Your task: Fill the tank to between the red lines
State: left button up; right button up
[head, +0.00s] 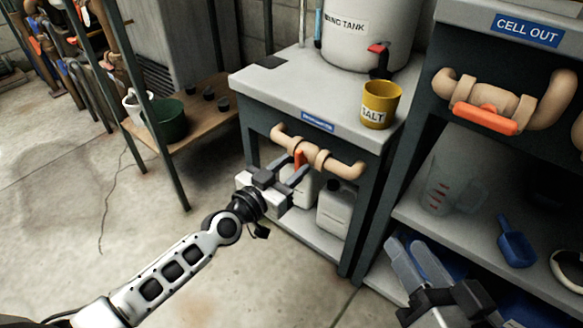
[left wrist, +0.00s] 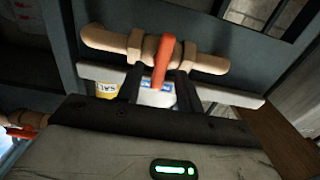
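Below the bench top runs a tan pipe (head: 343,166) with an orange valve handle (head: 299,159). My left gripper (head: 298,174) is at this handle. In the left wrist view the orange handle (left wrist: 162,62) stands between the two fingers, with gaps on both sides. My right gripper (head: 422,258) is open and empty at the lower right, in front of the lower shelf.
A yellow salt cup (head: 380,103) stands near the bench's front edge. White jugs (head: 335,208) stand below. At the right are another orange-handled valve (head: 485,118), a clear measuring jug (head: 440,187) and a blue scoop (head: 517,243).

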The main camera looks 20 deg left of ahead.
pick_arm(q)
jog(key=shift+w+d, duration=0.1)
jog(key=shift+w, duration=0.2)
pick_arm(e)
jog(key=shift+r, duration=0.15)
pick_arm(q)
grip_shut()
jog(key=shift+n, duration=0.3)
jog(key=n, duration=0.4)
jog(key=shift+f+n, duration=0.1)
jog(key=shift+n, duration=0.3)
jog(key=shift+a+n, duration=0.2)
jog(key=shift+n, duration=0.2)
pick_arm(e)
jog(key=shift+r, duration=0.1)
